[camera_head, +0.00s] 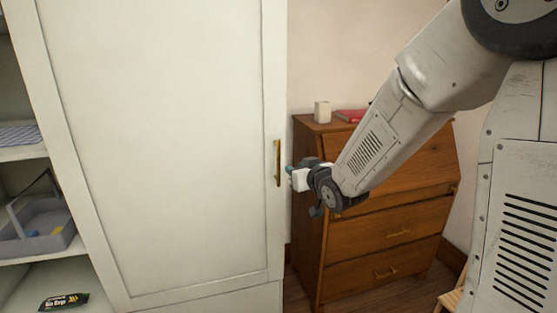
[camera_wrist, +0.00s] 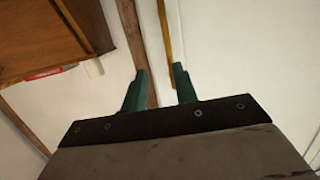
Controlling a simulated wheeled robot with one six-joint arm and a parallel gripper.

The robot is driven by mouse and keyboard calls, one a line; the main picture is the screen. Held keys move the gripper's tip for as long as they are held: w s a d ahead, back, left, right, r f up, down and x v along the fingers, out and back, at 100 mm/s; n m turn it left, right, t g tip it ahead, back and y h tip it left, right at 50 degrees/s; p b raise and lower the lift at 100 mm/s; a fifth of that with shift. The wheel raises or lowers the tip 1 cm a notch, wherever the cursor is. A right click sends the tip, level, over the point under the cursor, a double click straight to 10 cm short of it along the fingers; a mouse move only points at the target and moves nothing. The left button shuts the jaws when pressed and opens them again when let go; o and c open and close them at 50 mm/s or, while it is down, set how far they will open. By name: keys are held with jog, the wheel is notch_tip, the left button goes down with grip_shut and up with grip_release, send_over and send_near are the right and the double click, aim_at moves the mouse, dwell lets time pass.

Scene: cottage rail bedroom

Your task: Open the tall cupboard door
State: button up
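The tall cupboard door (camera_head: 160,140) is a pale cream panel that looks shut in the head view. Its upright brass handle (camera_head: 278,163) is near the right edge. My gripper (camera_head: 289,170) is just right of the handle, at about its height. In the wrist view, my gripper (camera_wrist: 162,77) is open, with two green fingers apart and nothing held. The brass handle (camera_wrist: 165,45) shows there as a thin strip ahead, its near end appearing between the fingertips, close to the right finger. I cannot tell whether they touch. The pale door (camera_wrist: 240,60) fills the right side.
A wooden bureau (camera_head: 390,225) with drawers stands right of the cupboard, behind my arm. A white block (camera_head: 322,112) and a red book (camera_head: 350,115) lie on top. Open shelves at the left hold a grey caddy (camera_head: 40,228) and a black packet (camera_head: 64,301).

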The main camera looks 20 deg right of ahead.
jog(key=w+a+t+y, duration=0.1)
jog(key=w+t, duration=0.1)
send_over(279, 180)
jog(key=shift+w+f, duration=0.25)
jog(key=shift+w, duration=0.1)
grip_shut()
